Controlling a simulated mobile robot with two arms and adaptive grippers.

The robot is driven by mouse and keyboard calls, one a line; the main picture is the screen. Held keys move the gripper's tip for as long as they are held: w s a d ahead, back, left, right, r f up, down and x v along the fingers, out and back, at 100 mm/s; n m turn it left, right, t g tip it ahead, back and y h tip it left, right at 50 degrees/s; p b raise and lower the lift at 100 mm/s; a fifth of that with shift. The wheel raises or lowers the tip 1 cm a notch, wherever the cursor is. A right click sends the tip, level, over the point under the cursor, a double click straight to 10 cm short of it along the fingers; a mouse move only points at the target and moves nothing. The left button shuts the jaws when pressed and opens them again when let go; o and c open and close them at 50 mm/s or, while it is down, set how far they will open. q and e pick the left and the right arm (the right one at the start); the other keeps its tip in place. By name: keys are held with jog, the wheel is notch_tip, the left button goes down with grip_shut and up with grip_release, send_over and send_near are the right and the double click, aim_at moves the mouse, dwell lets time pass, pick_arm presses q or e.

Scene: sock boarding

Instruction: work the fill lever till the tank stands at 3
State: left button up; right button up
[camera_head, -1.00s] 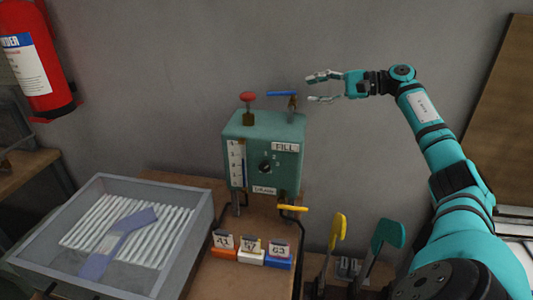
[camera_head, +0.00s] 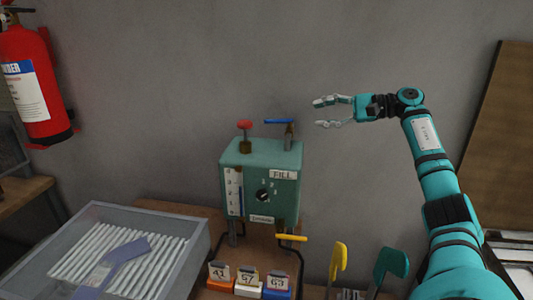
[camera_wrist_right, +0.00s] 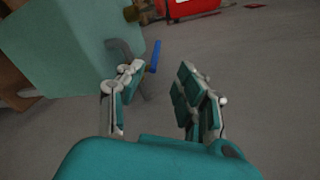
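The green tank box (camera_head: 258,158) stands on the bench with a "FILL" label (camera_head: 283,174) on its front. A numbered gauge strip (camera_head: 232,190) runs down its left side; I cannot read the level. The fill lever is probably the blue-handled lever (camera_head: 280,121) on the top right; it lies about level. My right gripper (camera_head: 318,113) is open and empty, to the right of the blue lever and apart from it. In the right wrist view the blue handle (camera_wrist_right: 153,57) shows by the left finger of the open gripper (camera_wrist_right: 160,82). My left gripper is not in view.
A red knob (camera_head: 244,125) is on the tank's top left and a yellow handle (camera_head: 291,238) at its lower right. A dial (camera_head: 263,196) is on the front. Numbered blocks (camera_head: 248,284) stand in front. A grey tray (camera_head: 190,253) is at left. Wall space behind my gripper is clear.

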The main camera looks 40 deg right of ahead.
aim_at(272, 120)
jog(key=p+x, duration=0.9)
jog(key=x, duration=0.5)
jog(key=shift+w+a+f, duration=0.15)
jog(key=shift+w+f, duration=0.05)
jog(key=shift+w, duration=0.1)
jog(key=shift+w+a+f, duration=0.2)
jog(key=shift+w+f, duration=0.05)
jog(key=shift+w, duration=0.05)
pick_arm(q)
notch_tip(272, 120, up, 9)
jog(key=shift+f, duration=0.15)
pick_arm(e)
grip_shut()
